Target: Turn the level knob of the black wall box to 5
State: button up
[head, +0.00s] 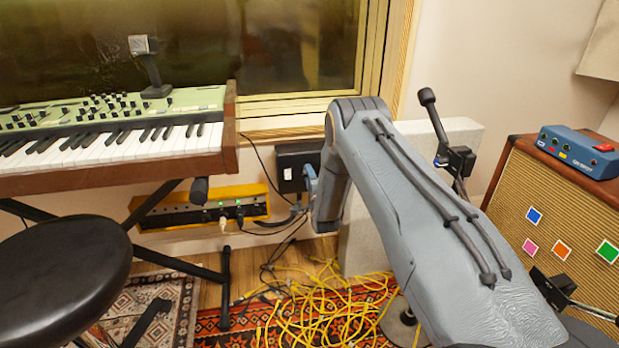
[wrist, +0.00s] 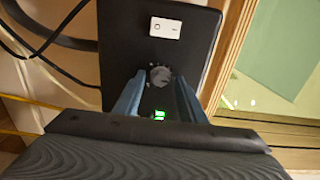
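The black wall box (head: 292,160) is on the wall below the window, left of my arm in the head view. In the wrist view the box (wrist: 122,50) shows a white switch or label plate (wrist: 165,27), a round dark grey level knob (wrist: 160,76) and a small lit green display (wrist: 158,115), too small to read. My gripper (wrist: 161,84) has its blue fingers on either side of the knob, with a narrow gap seeming to show on each side. In the head view my gripper (head: 311,182) is beside the box, partly hidden by my arm, which also hides the knob.
A keyboard (head: 120,140) on a stand and a black stool (head: 65,280) are at the left. A power strip (head: 215,210) sits below. Yellow cables (head: 320,310) cover the floor. A microphone stand (head: 440,130) and an amp (head: 560,220) are at the right.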

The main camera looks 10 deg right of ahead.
jog(key=s+p, duration=0.2)
jog(key=s, duration=0.5)
jog(key=shift+s, duration=0.35)
